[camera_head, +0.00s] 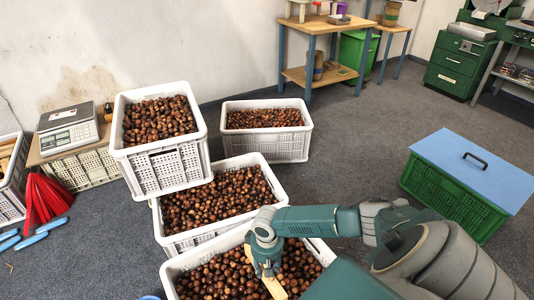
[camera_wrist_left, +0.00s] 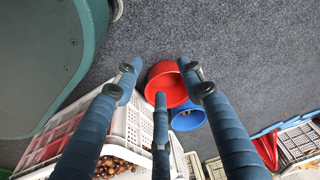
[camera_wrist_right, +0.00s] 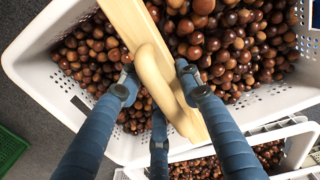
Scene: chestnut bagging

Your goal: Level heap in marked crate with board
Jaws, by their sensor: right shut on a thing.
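A white crate (camera_head: 193,254) of chestnuts (camera_head: 222,277) stands at the bottom of the head view, partly hidden by my right arm. It fills much of the right wrist view (camera_wrist_right: 38,78). The chestnuts lie unevenly on both sides of the board. Whether the board touches them is unclear. My left gripper (camera_wrist_left: 160,82) is open and empty, above the floor beside a white crate (camera_wrist_left: 130,125). I cannot make out a clear mark.
Other chestnut crates stand behind (camera_head: 160,225), at back left (camera_head: 165,165) and at back centre (camera_head: 270,145). A blue-lidded green crate (camera_head: 460,168) is at right.

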